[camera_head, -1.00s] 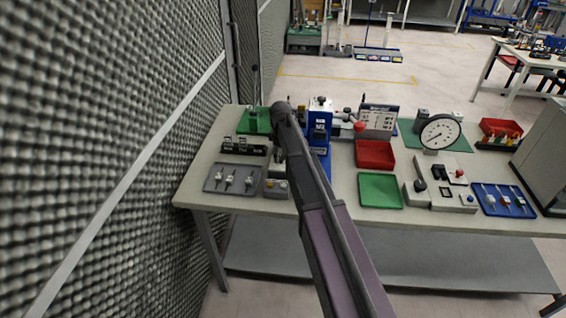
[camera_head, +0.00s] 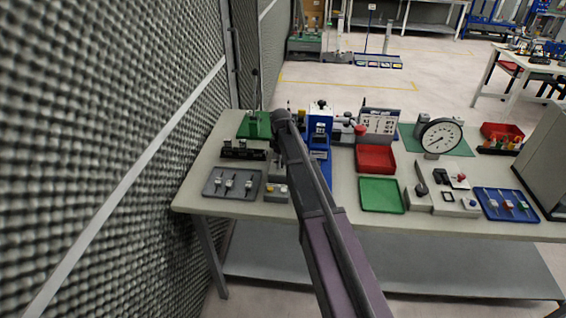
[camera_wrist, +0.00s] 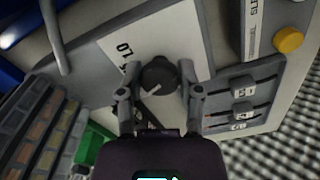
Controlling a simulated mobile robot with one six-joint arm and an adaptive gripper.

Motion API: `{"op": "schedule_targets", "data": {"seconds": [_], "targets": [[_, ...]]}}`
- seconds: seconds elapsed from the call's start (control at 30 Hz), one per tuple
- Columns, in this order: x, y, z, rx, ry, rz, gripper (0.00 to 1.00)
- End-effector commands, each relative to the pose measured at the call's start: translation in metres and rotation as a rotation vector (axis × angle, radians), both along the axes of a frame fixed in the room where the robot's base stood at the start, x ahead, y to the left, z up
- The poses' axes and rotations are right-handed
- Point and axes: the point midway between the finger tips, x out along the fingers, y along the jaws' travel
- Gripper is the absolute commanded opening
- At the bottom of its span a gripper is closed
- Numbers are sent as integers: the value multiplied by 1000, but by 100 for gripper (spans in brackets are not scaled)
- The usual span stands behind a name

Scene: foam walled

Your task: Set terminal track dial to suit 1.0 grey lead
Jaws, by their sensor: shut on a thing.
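In the wrist view, a round dark dial knob (camera_wrist: 158,76) with a white pointer line sits between my fingertips. The pointer line slants toward the lower left of that view. My gripper (camera_wrist: 160,72) is shut on the knob, one finger on each side. A white label (camera_wrist: 150,35) with large dark characters, seen at an angle, lies beside the knob and is partly covered by it and a finger. In the head view, my arm hides the knob and my fingers above the left part of the bench.
A grey tray with several small parts (camera_head: 210,190) lies left of my arm on the bench, and it shows in the wrist view (camera_wrist: 262,68). A blue press-like device (camera_head: 320,122), red tray (camera_head: 375,158) and green tray (camera_head: 381,195) stand to the right. A foam wall (camera_head: 110,110) rises close on the left.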

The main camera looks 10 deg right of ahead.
Motion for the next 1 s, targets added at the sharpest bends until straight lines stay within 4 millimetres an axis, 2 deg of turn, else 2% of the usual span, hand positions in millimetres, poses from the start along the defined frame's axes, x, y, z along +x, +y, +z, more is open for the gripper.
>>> {"op": "schedule_targets", "data": {"seconds": [0.03, 0.23, 1.0], "targets": [[-2, -11, 0, 2, 4, -3, 0], [-2, 1, 0, 0, 4, 1, 0], [0, 6, 0, 7, 1, -4, 0]]}}
